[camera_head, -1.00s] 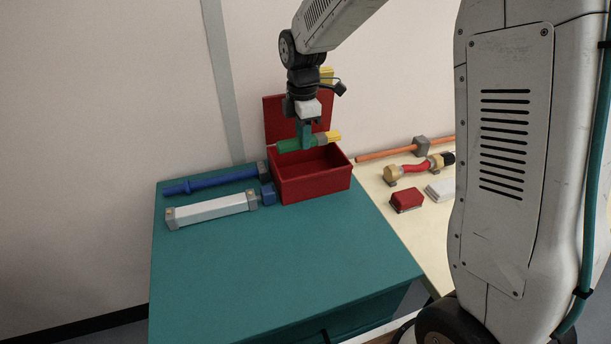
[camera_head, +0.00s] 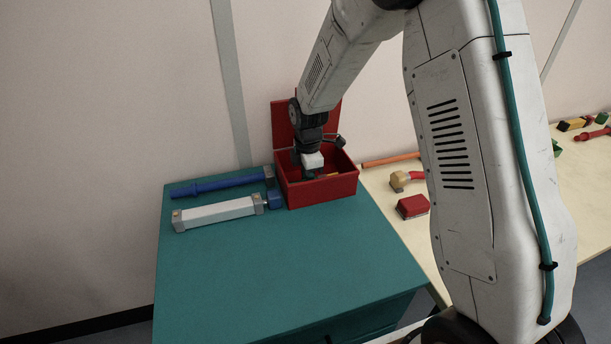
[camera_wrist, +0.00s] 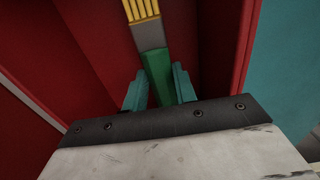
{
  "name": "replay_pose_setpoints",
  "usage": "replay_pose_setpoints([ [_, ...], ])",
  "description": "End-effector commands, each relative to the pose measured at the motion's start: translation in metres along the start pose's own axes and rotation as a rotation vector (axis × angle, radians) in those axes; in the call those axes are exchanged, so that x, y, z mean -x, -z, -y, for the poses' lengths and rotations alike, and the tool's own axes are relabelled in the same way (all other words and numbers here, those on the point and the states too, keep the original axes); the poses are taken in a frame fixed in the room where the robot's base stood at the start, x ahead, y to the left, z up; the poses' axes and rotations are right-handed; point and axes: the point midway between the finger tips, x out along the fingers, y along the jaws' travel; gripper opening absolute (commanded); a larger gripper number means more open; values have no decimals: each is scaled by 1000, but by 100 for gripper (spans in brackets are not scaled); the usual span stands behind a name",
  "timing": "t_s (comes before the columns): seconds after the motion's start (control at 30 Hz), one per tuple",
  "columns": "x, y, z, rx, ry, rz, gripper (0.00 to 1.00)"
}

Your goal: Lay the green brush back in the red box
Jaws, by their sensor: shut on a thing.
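The red box (camera_head: 322,193) stands open on the teal cabinet top, its lid (camera_head: 284,122) raised at the back. My gripper (camera_head: 311,176) reaches down inside the box. In the wrist view my gripper (camera_wrist: 160,88) is shut on the green handle of the brush (camera_wrist: 157,68). The brush has a grey band and yellow bristles pointing away from the fingers, between the red walls. In the head view only a bit of yellow bristle (camera_head: 331,175) shows inside the box; the front wall and my gripper hide the rest. I cannot tell whether the brush touches the box floor.
On the teal top (camera_head: 270,270), left of the box, lie a blue rod-like tool (camera_head: 215,185) and a silver cylinder (camera_head: 215,213). A pale table at right holds a red block (camera_head: 412,206) and an orange bar (camera_head: 390,160). The front of the teal top is clear.

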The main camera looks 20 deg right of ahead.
Motion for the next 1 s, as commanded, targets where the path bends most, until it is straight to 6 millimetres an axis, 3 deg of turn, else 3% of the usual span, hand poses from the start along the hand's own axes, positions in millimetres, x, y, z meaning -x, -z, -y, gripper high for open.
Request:
replay_pose_setpoints([
  [0.1,-2,0,-17,0,1,0,0],
  [0.37,-9,0,-20,0,3,0,0],
  [0.4,-9,0,-20,0,3,0,30],
  [0.47,-9,0,-20,0,3,0,47],
  [0.5,-9,0,-20,0,3,0,49],
  [0.83,-13,0,-20,0,3,0,49],
  [1.0,16,0,-21,0,-3,0,49],
])
